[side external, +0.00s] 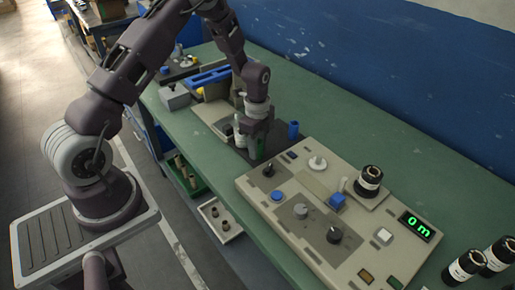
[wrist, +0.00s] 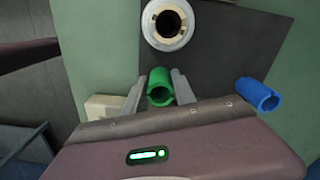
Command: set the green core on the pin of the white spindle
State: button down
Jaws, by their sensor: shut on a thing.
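The green core (wrist: 159,88) is a short hollow tube. It sits between the two fingers of my gripper (wrist: 158,80), which is shut on it. In the side external view the green core (side external: 257,149) shows under my gripper (side external: 257,135), upright over the dark mat; I cannot tell if it touches the mat.
The blue core (side external: 293,130) stands right of my gripper; it also shows in the wrist view (wrist: 257,95).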

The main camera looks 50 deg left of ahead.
notch_tip(320, 180, up, 9)
jog(key=shift+w+r, duration=0.1)
jog(key=w+d+r, duration=0.2)
jog(key=w+d, duration=0.3)
jog(key=d, duration=0.1)
jog(key=r, duration=0.1)
send_over(319, 156)
jog(key=shift+m, duration=0.4)
jog(key=shift+w+f, duration=0.1)
jog(key=shift+f, duration=2)
jog(key=shift+f, duration=0.15)
jog(key=shift+f, duration=0.2)
jog(key=shift+f, duration=0.15)
jog(key=shift+f, duration=0.45)
jog(key=shift+f, duration=0.15)
